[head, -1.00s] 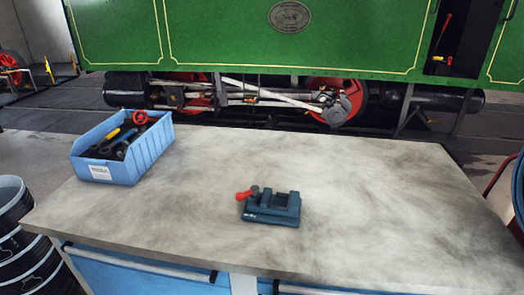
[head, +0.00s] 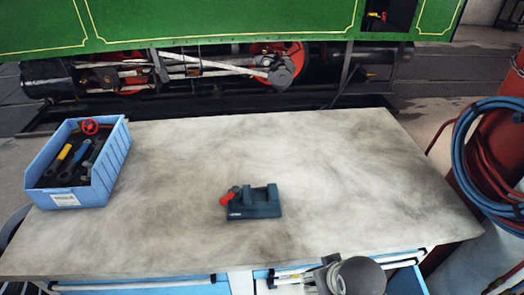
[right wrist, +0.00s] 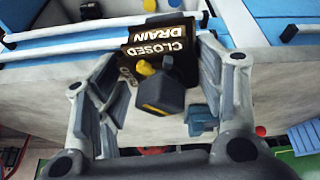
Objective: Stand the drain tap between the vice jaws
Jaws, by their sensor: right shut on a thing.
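The drain tap (right wrist: 160,92) is a dark block with yellow parts and a plate reading "DRAIN CLOSED", seen upside down between the fingers in the right wrist view. My right gripper (right wrist: 165,95) is shut on it. In the head view only part of my right gripper (head: 322,282) shows at the bottom edge, in front of the bench; the tap cannot be made out there. The dark blue vice (head: 258,207) with a red handle stands on the bench top, beyond the gripper. It also shows small in the right wrist view (right wrist: 202,120). My left gripper is out of view.
A blue bin (head: 108,160) of tools stands at the bench's left end. The grey bench top (head: 340,160) is otherwise clear around the vice. A drawer (head: 400,262) at the front right looks pulled out. Hoses (head: 468,180) hang at the right.

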